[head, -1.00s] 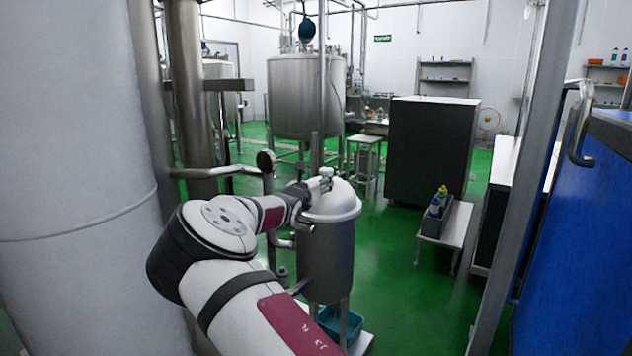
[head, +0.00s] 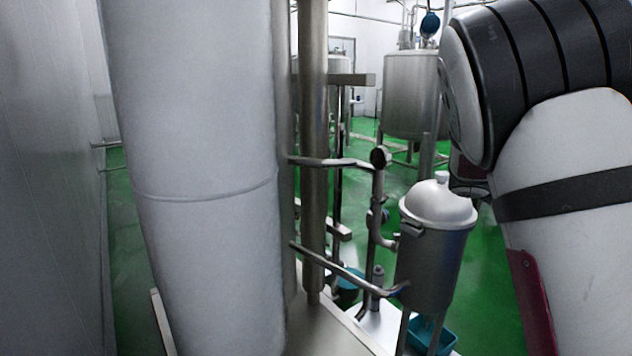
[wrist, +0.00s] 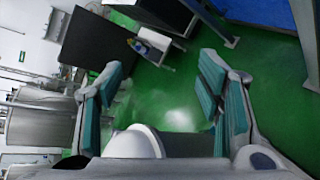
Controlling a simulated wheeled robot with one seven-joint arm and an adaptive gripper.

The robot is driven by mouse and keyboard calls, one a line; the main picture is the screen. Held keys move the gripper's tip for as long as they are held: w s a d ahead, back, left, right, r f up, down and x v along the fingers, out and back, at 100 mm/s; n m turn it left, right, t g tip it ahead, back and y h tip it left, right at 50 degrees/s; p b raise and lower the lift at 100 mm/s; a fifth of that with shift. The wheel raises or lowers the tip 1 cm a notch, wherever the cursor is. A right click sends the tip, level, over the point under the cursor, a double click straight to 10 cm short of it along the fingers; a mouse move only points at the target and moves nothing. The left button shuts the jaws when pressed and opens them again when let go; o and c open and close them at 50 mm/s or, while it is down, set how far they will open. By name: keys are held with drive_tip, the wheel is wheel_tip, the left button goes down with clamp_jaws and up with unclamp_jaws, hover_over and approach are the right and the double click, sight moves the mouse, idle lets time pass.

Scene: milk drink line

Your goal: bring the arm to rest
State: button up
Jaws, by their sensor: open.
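My gripper (wrist: 158,95) shows in the wrist view with its two teal-padded fingers spread wide apart. It is open, and nothing is between the fingers but a view of the green floor. In the head view my arm fills the right side, bent upward, and the gripper itself is out of sight there. A steel vessel (head: 430,262) with a domed lid (head: 438,205) and a knob on top stands just left of my arm. A white rounded shape, perhaps part of that lid, shows low in the wrist view (wrist: 142,141).
A thick white column (head: 205,120) stands close on the left. Steel pipes (head: 340,163) with a gauge (head: 380,157) run beside the vessel. A teal bin (head: 436,338) sits below it. A large tank (head: 408,95) stands behind. Green floor (head: 130,260) shows at left.

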drive_tip(key=s+a+f+m+g+y, duration=0.1)
drive_tip(key=s+a+m+g+y, duration=0.2)
drive_tip(key=s, duration=0.6)
drive_tip(key=s+a+m+y, duration=0.2)
drive_tip(key=s+a+m, duration=0.2)
drive_tip(key=s, duration=0.5)
drive_tip(key=s+a+f+m+y, duration=0.2)
drive_tip(key=s+a+y, duration=0.2)
drive_tip(key=s+a, duration=0.75)
drive_tip(key=s+a+f+m+y, duration=0.1)
drive_tip(key=s+a+m+y, duration=0.15)
drive_tip(key=s+a, duration=0.95)
wheel_tip(320, 180, up, 21)
drive_tip(key=s+d+t+y+p, duration=0.1)
drive_tip(key=s+d+t+p, duration=0.1)
drive_tip(key=p, duration=1.7)
drive_tip(key=shift+s+d+n+t+p, duration=0.25)
drive_tip(key=shift+s+n+t+p, duration=0.05)
drive_tip(key=shift+s+n+p, duration=0.1)
drive_tip(key=shift+r, duration=0.1)
